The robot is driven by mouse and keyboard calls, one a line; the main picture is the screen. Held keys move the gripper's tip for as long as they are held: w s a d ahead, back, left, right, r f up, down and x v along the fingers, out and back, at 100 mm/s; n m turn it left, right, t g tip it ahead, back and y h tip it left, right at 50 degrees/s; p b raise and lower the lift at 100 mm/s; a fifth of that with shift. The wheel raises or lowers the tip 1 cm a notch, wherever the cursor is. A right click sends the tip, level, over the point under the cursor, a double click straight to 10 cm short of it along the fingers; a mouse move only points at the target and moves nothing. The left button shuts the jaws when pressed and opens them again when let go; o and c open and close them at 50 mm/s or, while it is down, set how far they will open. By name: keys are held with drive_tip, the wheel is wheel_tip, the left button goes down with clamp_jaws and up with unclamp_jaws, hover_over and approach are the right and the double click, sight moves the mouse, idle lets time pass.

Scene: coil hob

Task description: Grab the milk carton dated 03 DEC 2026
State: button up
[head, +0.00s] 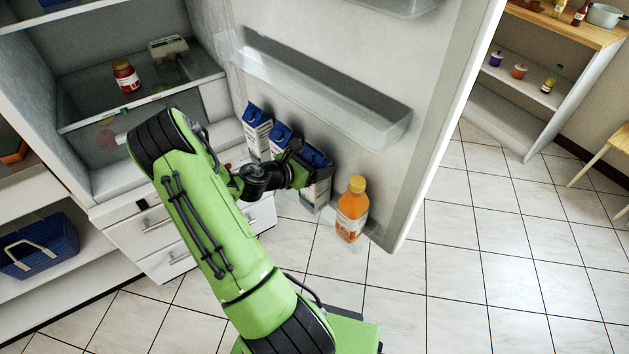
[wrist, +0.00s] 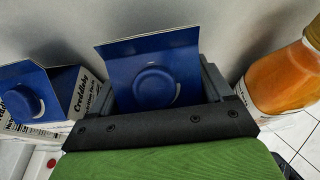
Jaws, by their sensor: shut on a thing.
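Several milk cartons with blue gable tops stand in a row in the low bin of the open fridge door: a far-left one (head: 257,132), a middle one (head: 282,138) and a right one (head: 316,190). My gripper (head: 299,171) is shut on the right carton, near its top. In the wrist view the blue top and round cap of the held carton (wrist: 153,78) show between my jaws (wrist: 165,97). A neighbouring carton (wrist: 42,100) with "Creddleby" lettering is to its left, apart from the jaws. No date is legible on any carton.
An orange juice bottle (head: 352,210) stands close to the right of the held carton, also in the wrist view (wrist: 285,78). An empty clear door bin (head: 330,95) hangs above. The fridge door (head: 440,120) stands open. Tiled floor (head: 480,260) to the right is clear.

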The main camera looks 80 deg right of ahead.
clamp_jaws()
drive_tip(key=shift+r, duration=0.1)
drive_tip(key=shift+r, duration=0.15)
